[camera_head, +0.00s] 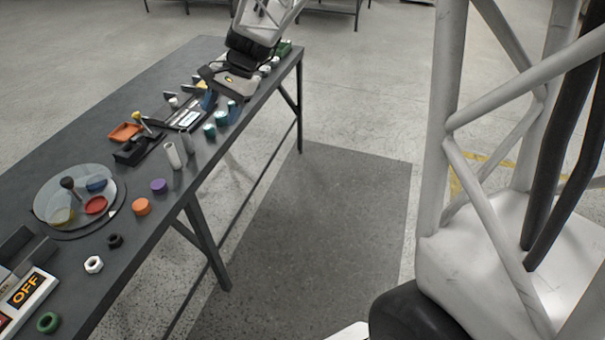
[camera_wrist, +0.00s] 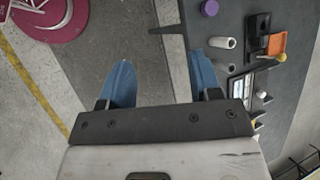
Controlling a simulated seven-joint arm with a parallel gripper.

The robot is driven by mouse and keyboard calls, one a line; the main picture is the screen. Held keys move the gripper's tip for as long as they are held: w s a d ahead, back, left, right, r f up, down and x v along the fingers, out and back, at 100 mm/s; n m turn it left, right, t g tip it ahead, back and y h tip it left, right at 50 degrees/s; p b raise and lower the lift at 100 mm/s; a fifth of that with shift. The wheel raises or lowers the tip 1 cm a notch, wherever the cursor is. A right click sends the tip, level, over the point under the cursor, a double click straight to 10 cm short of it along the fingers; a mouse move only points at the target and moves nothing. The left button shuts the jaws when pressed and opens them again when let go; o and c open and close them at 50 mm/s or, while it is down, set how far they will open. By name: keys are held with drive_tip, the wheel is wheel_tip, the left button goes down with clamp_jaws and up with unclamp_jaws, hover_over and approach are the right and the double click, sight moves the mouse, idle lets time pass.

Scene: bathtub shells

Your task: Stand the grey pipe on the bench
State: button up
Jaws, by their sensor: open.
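A pale tube with an open end (camera_wrist: 221,42) also shows at the upper right of the wrist view. My gripper (camera_head: 220,103) is farther along the bench (camera_head: 130,225), above its right edge. Its blue fingers are wide apart with nothing between them in the wrist view (camera_wrist: 163,82).
A purple disc (camera_head: 158,186) and an orange one (camera_head: 141,206) lie nearer on the bench. A round clear tray (camera_head: 50,188) holds small items. Green-topped pieces (camera_head: 221,118) are near my gripper.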

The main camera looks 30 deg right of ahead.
drive_tip(key=s+d+n+t+h, duration=0.1)
drive_tip(key=s+d+n+h, duration=0.1)
drive_tip(key=s, duration=0.7)
drive_tip(key=s+d+r+n+t+h, duration=0.1)
drive_tip(key=s+d+n+h, duration=0.1)
drive_tip(key=s, duration=0.8)
drive_tip(key=s+d+r+n+t+h, duration=0.1)
drive_tip(key=s+n, duration=0.3)
drive_tip(key=s, duration=0.6)
drive_tip(key=shift+s+d+r+n+t+h, duration=0.3)
drive_tip(key=shift+d+h, duration=0.25)
drive_tip(key=shift+h, duration=0.35)
